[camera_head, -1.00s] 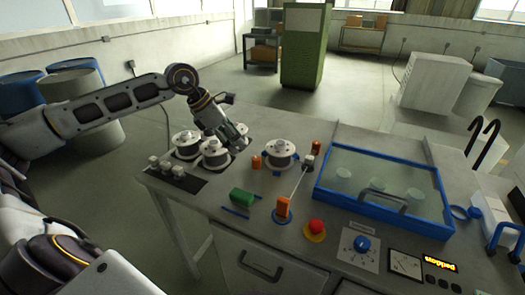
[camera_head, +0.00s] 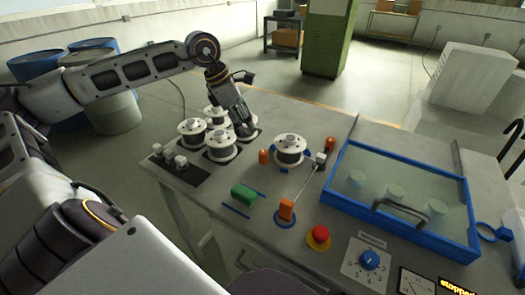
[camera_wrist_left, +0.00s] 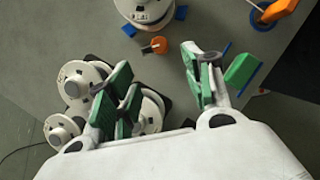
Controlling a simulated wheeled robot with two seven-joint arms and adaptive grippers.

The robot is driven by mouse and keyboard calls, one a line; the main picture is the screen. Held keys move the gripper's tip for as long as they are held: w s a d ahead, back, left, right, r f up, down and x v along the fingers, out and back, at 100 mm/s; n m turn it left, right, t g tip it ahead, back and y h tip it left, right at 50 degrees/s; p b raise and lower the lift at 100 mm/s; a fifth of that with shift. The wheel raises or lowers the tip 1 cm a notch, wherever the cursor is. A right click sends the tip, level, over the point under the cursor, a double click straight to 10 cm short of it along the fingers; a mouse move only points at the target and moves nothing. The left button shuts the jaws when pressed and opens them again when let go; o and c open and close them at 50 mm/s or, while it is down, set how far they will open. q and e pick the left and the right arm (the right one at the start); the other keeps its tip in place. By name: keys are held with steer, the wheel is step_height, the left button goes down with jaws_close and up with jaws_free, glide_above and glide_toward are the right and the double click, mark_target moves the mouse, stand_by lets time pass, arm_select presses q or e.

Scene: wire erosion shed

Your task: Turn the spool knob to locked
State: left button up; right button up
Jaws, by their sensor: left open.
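A small orange knob (camera_head: 264,157) stands on the bench just left of the mounted spool (camera_head: 289,150), which has a dark band and blue pieces around its base. A second orange post (camera_head: 330,144) stands behind and right of the spool. My left gripper (camera_head: 245,130) points down between the loose spools and the knob. Its green-padded fingers (camera_wrist_left: 157,78) are apart and empty, with the knob beyond them. My right gripper is out of view.
Several loose spools (camera_head: 222,146) crowd a dark mat left of the gripper. A green block (camera_head: 243,194), orange lever (camera_head: 287,209), red button (camera_head: 318,236) and blue dial (camera_head: 369,259) lie in front. A blue-framed glass lid (camera_head: 400,200) fills the right.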

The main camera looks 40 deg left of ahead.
arm_select(q)
steer(key=shift+w+f, duration=0.15)
steer(key=shift+f, duration=0.05)
steer(key=p, duration=0.2)
glide_above(263, 152)
steer(key=s+a, duration=0.1)
steer(key=s, duration=0.1)
steer(key=f, duration=0.7)
steer(key=shift+a+f, duration=0.2)
steer(key=shift+f, duration=0.05)
steer(key=shift+x, duration=2.2)
steer(key=shift+w+d+f, duration=0.1)
steer(key=shift+f, duration=0.3)
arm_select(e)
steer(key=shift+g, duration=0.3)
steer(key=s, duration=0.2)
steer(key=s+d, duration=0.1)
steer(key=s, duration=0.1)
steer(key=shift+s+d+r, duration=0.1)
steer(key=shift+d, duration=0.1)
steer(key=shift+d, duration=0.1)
